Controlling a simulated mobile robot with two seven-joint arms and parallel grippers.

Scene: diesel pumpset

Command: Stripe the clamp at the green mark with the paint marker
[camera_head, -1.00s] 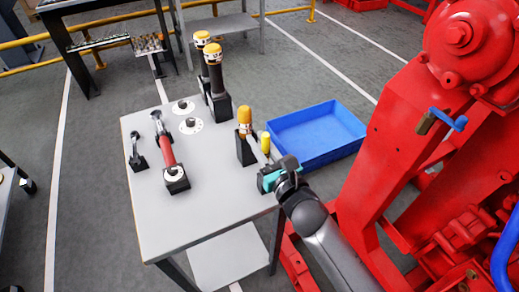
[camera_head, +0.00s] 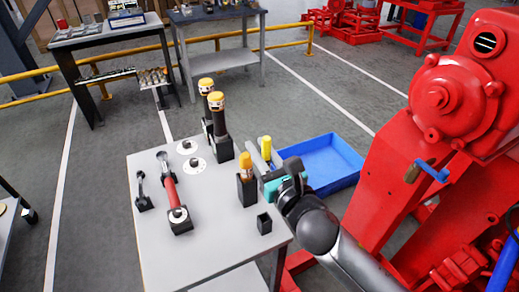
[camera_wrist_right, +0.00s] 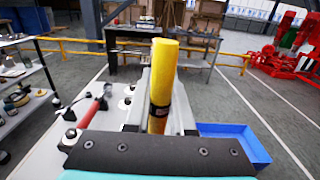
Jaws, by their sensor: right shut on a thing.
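My right gripper (camera_head: 262,157) is shut on a yellow paint marker (camera_head: 266,147) at the right side of the grey table. In the right wrist view the marker (camera_wrist_right: 162,85) stands nearly upright between the fingers, with a dark band round its lower part. A small black holder (camera_head: 264,223) stands empty on the table below the gripper. No clamp with a green mark can be made out in either view. My left gripper is not in view.
The grey table (camera_head: 215,235) carries an orange-capped tool (camera_head: 246,168) in a black holder, two dark yellow-topped tools (camera_head: 217,115) and a red-handled tool (camera_head: 170,190). A blue bin (camera_head: 335,160) lies beyond. The red pumpset (camera_head: 400,150), with a blue-handled lever (camera_head: 430,168), stands at right.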

